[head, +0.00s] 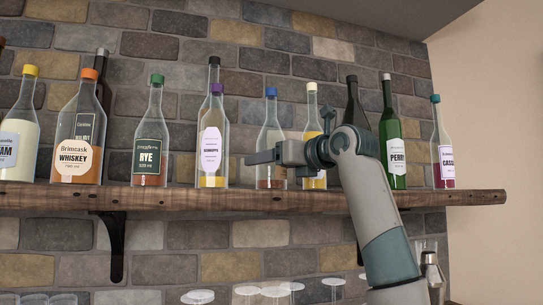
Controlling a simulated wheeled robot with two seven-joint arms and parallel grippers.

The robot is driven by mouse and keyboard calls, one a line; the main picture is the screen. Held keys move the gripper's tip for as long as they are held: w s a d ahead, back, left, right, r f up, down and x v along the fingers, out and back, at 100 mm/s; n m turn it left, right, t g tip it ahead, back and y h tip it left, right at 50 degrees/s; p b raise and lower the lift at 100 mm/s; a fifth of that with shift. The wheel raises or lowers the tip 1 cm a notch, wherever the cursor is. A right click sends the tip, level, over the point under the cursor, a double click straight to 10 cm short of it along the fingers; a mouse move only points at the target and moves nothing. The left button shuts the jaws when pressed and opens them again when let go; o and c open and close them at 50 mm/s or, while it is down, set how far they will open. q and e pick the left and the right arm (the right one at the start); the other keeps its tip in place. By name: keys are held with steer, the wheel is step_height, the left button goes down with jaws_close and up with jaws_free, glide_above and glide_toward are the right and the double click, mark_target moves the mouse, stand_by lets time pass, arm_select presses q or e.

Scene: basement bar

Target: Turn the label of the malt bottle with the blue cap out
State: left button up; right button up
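The bottle with the blue cap (271,115) stands upright on the wooden shelf (160,199). It is clear glass with a little amber liquid at the bottom. No label shows on the part of it that I can see. My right gripper (266,156) reaches in from the right at the height of its body and hides part of it. I see the gripper from the side, so I cannot tell its opening or whether it touches the bottle. My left gripper is not in view.
A purple-capped bottle (211,140) stands close on the left and a white-capped bottle (313,120) close on the right, partly behind my gripper. Several other bottles line the shelf, including a green one (390,130). Glasses (197,297) show below. The brick wall is behind.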

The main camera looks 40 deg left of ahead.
stand_by(0.3)
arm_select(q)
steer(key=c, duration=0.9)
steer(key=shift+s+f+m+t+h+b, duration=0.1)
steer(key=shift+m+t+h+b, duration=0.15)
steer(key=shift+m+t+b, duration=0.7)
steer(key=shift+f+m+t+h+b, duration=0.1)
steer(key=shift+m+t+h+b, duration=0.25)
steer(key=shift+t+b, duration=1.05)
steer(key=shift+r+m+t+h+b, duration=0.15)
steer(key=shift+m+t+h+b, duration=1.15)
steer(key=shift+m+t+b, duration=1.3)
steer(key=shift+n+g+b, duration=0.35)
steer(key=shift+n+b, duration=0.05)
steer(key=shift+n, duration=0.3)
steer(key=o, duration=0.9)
